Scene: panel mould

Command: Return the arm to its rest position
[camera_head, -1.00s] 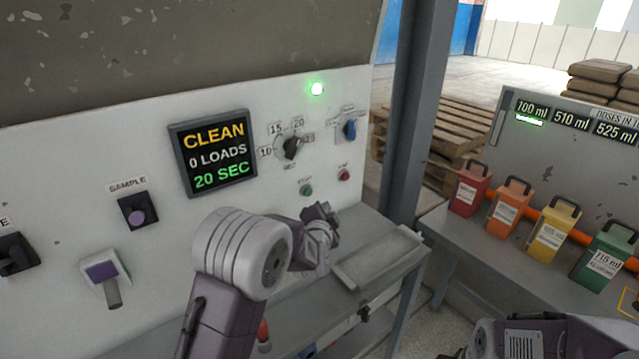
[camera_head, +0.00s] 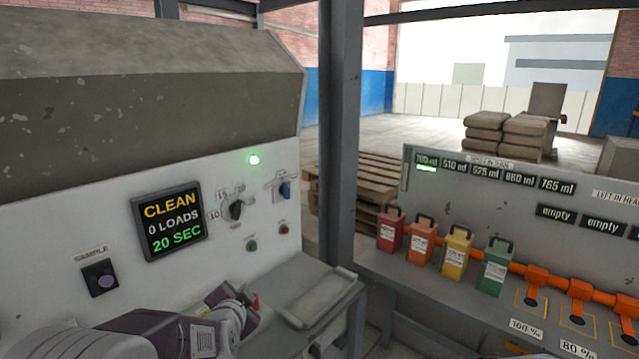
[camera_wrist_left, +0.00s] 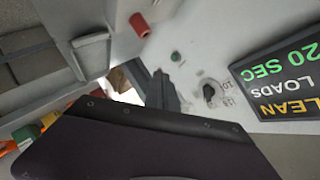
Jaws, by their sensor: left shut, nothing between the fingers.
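My left arm comes in low at the left of the head view. Its left gripper (camera_head: 228,294) is in front of the lower part of the white machine panel (camera_head: 115,215), shut and empty. The fingertips are partly hidden by the wrist and hard to make out. In the left wrist view a dark plate of my own arm fills the lower part, with the panel's dial (camera_wrist_left: 209,91) and screen (camera_wrist_left: 285,78) beyond it. My right gripper is not in view.
The screen (camera_head: 170,220) reads CLEAN, 0 LOADS, 20 SEC, beside a lit green lamp (camera_head: 254,160). A grey tray (camera_head: 318,298) lies right of the gripper. A steel post (camera_head: 340,130) stands behind it. Coloured canisters (camera_head: 457,250) stand on the right bench.

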